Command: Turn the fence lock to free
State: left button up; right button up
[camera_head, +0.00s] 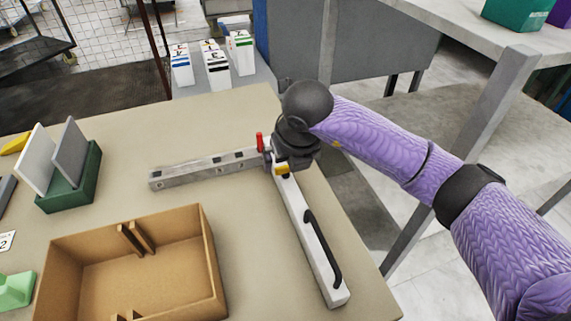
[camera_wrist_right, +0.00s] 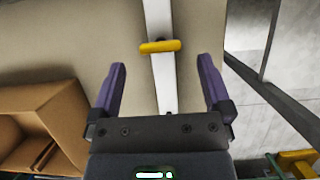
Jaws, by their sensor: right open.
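A white fence bar (camera_head: 312,245) with a black handle (camera_head: 322,247) lies on the table. A small yellow lever (camera_head: 281,169), which looks like the fence lock, sits near its far end. In the right wrist view the yellow lever (camera_wrist_right: 160,46) lies crosswise over the white bar (camera_wrist_right: 163,85). My right gripper (camera_wrist_right: 162,64) is open, its two purple fingers on either side of the bar. The lever is just beyond the fingertips, between their lines, and not gripped. In the head view my wrist hides the fingers. My left gripper is not in view.
A grey metal rail (camera_head: 195,172) runs left from the fence's far end, with a red upright piece (camera_head: 260,142) there. An open cardboard box (camera_head: 212,262) stands to the left. A green holder (camera_head: 78,185) with two panels is farther left. White cartons (camera_head: 216,65) stand behind.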

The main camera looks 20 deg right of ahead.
aim_at(286, 171)
jog(key=x, duration=0.2)
jog(key=shift+w+f, duration=0.15)
jog(key=shift+f, duration=0.25)
jog(key=c, duration=1.3)
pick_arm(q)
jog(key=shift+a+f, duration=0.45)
